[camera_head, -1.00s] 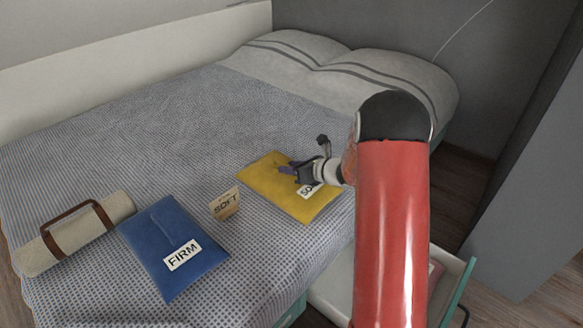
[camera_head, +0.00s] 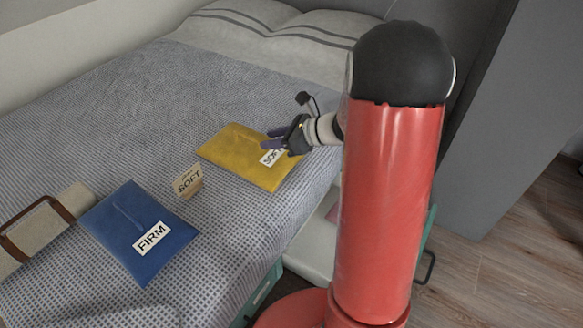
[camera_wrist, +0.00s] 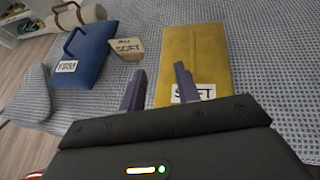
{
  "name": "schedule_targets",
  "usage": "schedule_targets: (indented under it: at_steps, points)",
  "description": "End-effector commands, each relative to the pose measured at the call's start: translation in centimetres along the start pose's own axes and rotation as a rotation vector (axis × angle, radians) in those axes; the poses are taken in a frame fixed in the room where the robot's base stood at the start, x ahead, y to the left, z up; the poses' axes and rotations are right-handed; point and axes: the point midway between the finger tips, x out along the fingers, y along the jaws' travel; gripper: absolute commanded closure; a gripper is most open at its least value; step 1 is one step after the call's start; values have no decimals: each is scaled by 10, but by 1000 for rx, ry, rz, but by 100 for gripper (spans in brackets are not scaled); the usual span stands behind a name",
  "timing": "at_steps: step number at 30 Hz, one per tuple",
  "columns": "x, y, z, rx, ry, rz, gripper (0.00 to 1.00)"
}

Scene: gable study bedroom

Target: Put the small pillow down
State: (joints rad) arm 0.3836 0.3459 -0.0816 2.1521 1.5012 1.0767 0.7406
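A flat yellow pillow or pouch (camera_head: 240,150) with a white SOFT label lies on the bed. It also shows in the wrist view (camera_wrist: 192,60). A similar blue one (camera_head: 130,220) labelled FIRM lies to its left and nearer; in the wrist view it is at the upper left (camera_wrist: 84,55). My gripper (camera_head: 268,140) is over the right part of the yellow one and hides part of its label. In the wrist view my gripper's two fingers (camera_wrist: 158,80) stand apart with nothing between them. Whether they touch the yellow pillow cannot be told.
A small tan SOFT sign (camera_head: 187,181) stands between the two. A rolled cream bundle with a brown strap (camera_head: 45,228) lies at the far left. The bed (camera_head: 100,120) has a striped pillow end (camera_head: 270,35). An open drawer (camera_head: 312,245) juts out below, right of the bed.

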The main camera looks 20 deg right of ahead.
Motion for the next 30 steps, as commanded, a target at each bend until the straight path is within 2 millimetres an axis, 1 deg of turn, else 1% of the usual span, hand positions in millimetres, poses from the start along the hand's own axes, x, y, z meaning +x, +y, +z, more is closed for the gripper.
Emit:
schedule_targets:
  at_steps: [1,2,3,4,6,8,9,11,12,15,16,18,21,25,30]
  points:
    - [-4,28,18,-146,37,56,68]
    - [-8,45,26,-240,64,91,68]
    - [-14,68,33,-375,103,143,68]
    - [-19,85,37,-478,133,181,68]
    - [-34,122,42,-722,202,265,68]
    - [-48,149,43,-931,261,335,68]
    - [-59,164,42,-1073,302,378,68]
    - [-76,184,39,-1283,364,442,68]
    - [-88,195,36,-1421,408,483,68]
    - [-118,214,29,-1748,519,575,68]
    - [-126,217,28,-1835,553,598,68]
    - [-143,222,24,-2012,627,648,68]
    - [-162,225,22,-2197,716,700,68]
    - [-174,225,21,-2316,783,737,68]
    - [-177,224,21,-2340,798,749,68]
